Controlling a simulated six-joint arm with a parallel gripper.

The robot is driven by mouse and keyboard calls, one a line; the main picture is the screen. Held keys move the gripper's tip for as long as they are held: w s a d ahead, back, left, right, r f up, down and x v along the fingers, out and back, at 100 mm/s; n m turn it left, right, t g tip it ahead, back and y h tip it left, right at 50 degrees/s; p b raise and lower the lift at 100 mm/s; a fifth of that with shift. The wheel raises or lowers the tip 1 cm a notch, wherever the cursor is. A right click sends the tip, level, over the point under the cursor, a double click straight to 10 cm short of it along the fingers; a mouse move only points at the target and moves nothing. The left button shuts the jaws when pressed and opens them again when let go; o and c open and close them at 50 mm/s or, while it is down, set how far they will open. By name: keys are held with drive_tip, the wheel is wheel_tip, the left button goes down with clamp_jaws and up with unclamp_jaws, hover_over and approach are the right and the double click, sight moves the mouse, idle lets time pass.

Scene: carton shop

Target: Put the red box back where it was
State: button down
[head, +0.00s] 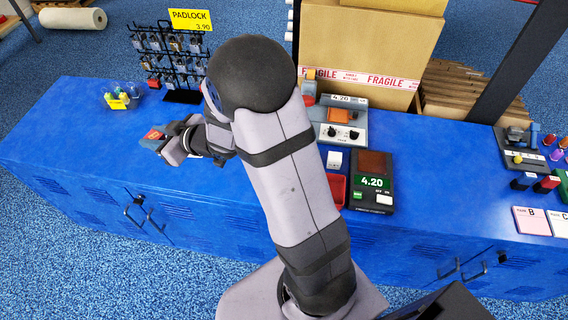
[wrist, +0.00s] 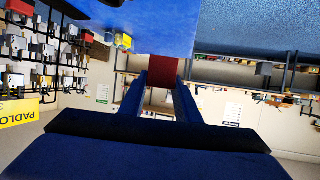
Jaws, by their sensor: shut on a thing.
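My gripper (head: 158,143) is over the left part of the blue counter (head: 60,130), near its front edge. It is shut on the red box (head: 153,135), and only a small piece of the box shows there between the fingers. In the wrist view, which is upside down, the red box (wrist: 162,72) sits between the two blue fingertips. I cannot tell whether the box touches the counter.
A padlock rack (head: 170,55) with a yellow sign stands behind my gripper. A large carton (head: 365,45) stands behind.

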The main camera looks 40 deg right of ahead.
drive_tip(key=d+m+h, duration=1)
drive_tip(key=d+h, duration=0.2)
drive_tip(key=d, duration=0.8)
drive_tip(key=s+d+f+m+g+h, duration=0.2)
drive_tip(key=s+d+m+g+h, duration=0.1)
drive_tip(key=s+d, duration=0.3)
drive_tip(key=s+d+f+m+g+h, duration=0.3)
drive_tip(key=s+d+m, duration=0.3)
drive_tip(key=s, duration=0.2)
drive_tip(key=shift+m+g+h, duration=0.3)
drive_tip(key=shift+h, duration=0.3)
drive_tip(key=shift+f+b, duration=0.7)
drive_tip(key=shift+f, duration=4.25)
